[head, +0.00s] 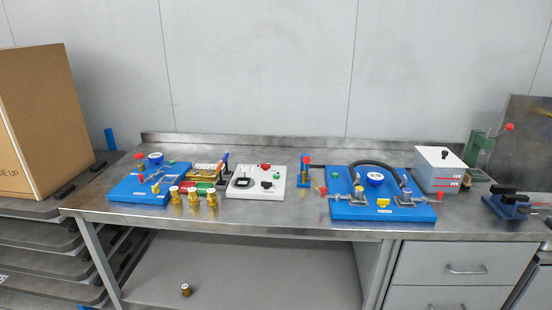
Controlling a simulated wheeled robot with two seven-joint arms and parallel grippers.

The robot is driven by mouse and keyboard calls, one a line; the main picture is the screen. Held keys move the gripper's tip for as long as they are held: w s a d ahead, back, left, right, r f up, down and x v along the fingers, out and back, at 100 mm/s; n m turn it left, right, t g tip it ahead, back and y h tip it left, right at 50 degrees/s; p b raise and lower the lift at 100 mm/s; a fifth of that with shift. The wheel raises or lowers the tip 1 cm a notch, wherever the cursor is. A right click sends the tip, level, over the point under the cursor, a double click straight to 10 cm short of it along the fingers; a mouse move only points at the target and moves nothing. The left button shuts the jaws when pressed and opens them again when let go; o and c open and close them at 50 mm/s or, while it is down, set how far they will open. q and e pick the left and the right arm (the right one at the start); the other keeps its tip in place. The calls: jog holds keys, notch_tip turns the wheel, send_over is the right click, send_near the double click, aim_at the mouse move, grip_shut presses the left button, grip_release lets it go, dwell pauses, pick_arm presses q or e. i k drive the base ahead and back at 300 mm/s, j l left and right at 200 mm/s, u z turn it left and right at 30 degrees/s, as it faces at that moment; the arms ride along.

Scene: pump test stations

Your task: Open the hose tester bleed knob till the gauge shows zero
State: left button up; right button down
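A blue board (366,213) on the right half of the steel bench carries metal fittings and a round blue gauge (375,178). A black hose (388,166) arches behind the gauge, so this looks like the hose tester. The gauge reading is too small to make out. Neither of my grippers shows in the head view.
Another blue board (138,197) with a gauge (155,158) stands at the bench's left. Several brass fittings (194,197) and a white panel (252,191) stand between. A grey box (437,165) stands behind right. A cardboard box (40,110) is far left. Bare bench (290,215) lies between the stations.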

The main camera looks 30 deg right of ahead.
aim_at(382, 202)
jog(key=z, duration=1.55)
jog(key=i, duration=0.1)
